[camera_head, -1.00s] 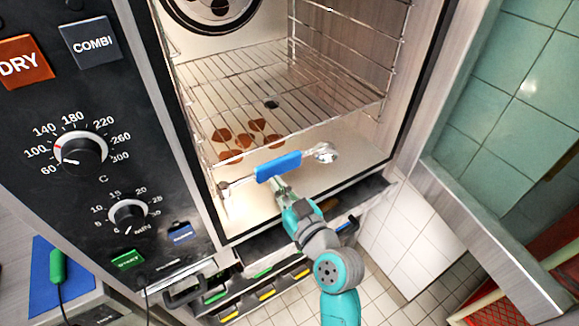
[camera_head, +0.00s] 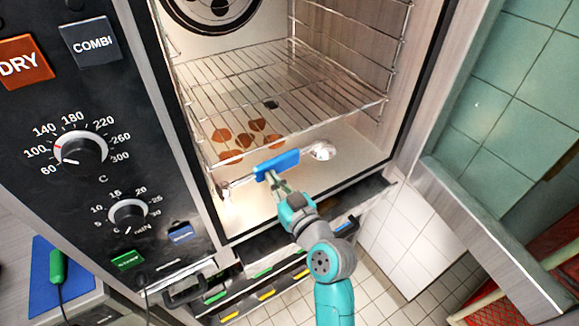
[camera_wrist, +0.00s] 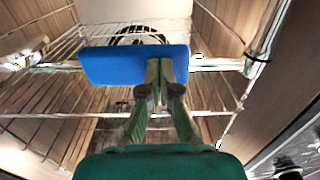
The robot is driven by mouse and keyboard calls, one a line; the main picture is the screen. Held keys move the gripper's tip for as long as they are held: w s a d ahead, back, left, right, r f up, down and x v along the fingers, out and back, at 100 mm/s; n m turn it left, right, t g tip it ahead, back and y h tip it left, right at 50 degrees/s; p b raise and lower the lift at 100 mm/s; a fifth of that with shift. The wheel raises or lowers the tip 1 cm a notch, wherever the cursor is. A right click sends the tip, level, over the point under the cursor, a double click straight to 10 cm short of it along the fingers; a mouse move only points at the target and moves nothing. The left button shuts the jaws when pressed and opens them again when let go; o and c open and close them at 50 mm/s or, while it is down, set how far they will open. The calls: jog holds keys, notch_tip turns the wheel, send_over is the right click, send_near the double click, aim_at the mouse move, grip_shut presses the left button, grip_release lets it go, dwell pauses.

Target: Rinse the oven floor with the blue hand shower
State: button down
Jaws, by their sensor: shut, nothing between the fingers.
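The blue hand shower (camera_head: 279,164) hangs across the front of the open oven, below the wire rack. Its blue grip also shows in the wrist view (camera_wrist: 112,65), and its round silver head (camera_head: 321,151) is at the right. My gripper (camera_head: 272,180) has its fingers together at the blue grip; in the wrist view the fingertips (camera_wrist: 158,72) overlap it right of its middle. Nothing shows between the fingers. The pale oven floor (camera_head: 345,165) has several brown patches (camera_head: 257,125) seen through the rack. No water is visible.
The wire rack (camera_head: 315,92) spans the oven above the floor, with a fan (camera_head: 215,10) behind. The black control panel (camera_head: 70,190) stands left. Side rails line the oven's right wall.

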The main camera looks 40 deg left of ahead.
jog(key=x, duration=1.1)
dwell(1.1)
jog(key=shift+d, duration=0.1)
dwell(1.9)
jog(key=v, duration=2.4)
dwell(1.3)
jog(key=shift+s, duration=0.1)
